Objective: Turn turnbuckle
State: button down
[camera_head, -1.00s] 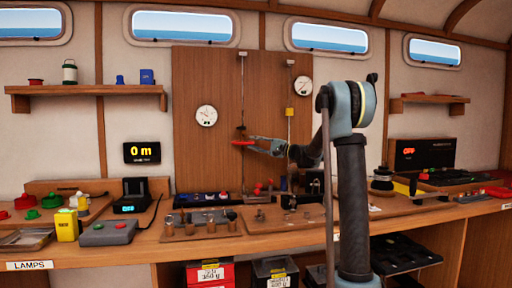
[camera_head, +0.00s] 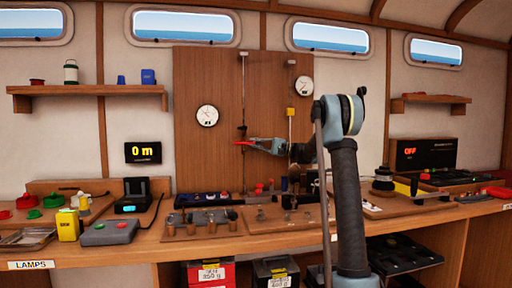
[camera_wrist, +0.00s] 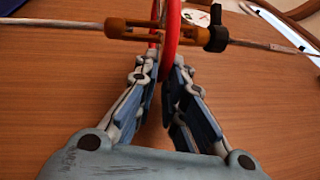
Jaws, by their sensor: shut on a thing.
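The turnbuckle (camera_wrist: 130,30) has an orange-brown body with a dark fitting at one end, and sits on a thin metal line that crosses the wrist view. A red ring (camera_wrist: 171,35) stands around the turnbuckle. In the head view, the line hangs vertically in front of a wooden panel, and the red ring (camera_head: 241,142) shows as a short bar beside my gripper (camera_head: 252,143). In the wrist view, my gripper (camera_wrist: 164,66) is shut on the red ring, with its fingers on either side of the near rim. The fingertips hide part of the ring.
The tall wooden panel (camera_head: 211,75) carries two white gauges (camera_head: 207,116) and a second line with a yellow block (camera_head: 291,112). Below, the bench (camera_head: 200,252) is crowded with fittings, a grey box with buttons (camera_head: 109,232) and small weights. Air in front of the panel is open.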

dwell(0.4)
jog(key=c, duration=1.7)
grip_release()
jog(key=d+f, duration=0.2)
jog(key=d, duration=0.9)
jog(key=shift+w+d+f, duration=0.15)
jog(key=shift+d, duration=0.2)
